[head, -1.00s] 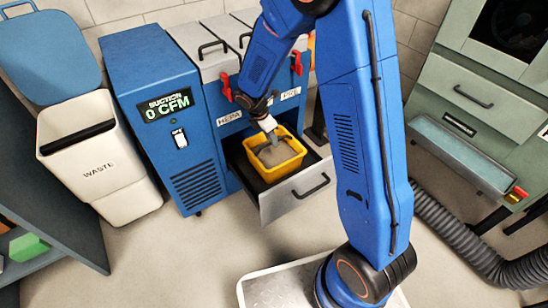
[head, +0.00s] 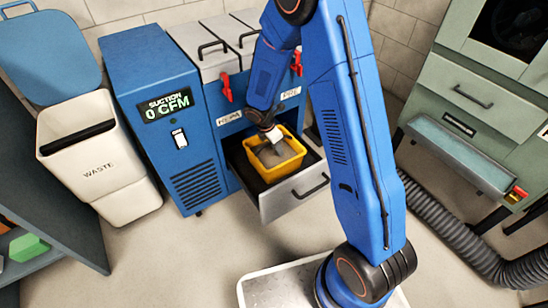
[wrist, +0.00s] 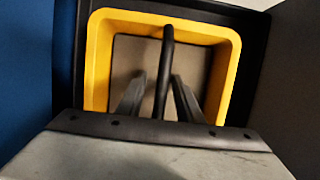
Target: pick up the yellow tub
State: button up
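The yellow tub (head: 290,165) sits upright in the pulled-out drawer (head: 290,197) of the blue cabinet, with grey-brown contents or floor inside. In the wrist view, the tub (wrist: 98,62) fills the middle of the picture, and a dark bar (wrist: 167,60), which looks like its handle, runs across its opening. My gripper (wrist: 158,85) points down over the tub, its two fingers apart, one on each side of the bar. The gap between fingers and bar suggests no contact. In the head view my gripper (head: 276,142) is at the tub's opening, its fingertips hard to make out.
The blue suction unit (head: 165,110) stands left of the drawer, with a white waste bin (head: 95,160) beyond it. Red latches (head: 226,87) are on the cabinet front above. A green machine (head: 450,120) and a ribbed hose (head: 450,235) are at right. Floor in front is clear.

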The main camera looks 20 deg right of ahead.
jog(key=shift+f, duration=0.25)
dwell(0.5)
jog(key=shift+c, duration=0.6)
grip_shut()
dwell(0.8)
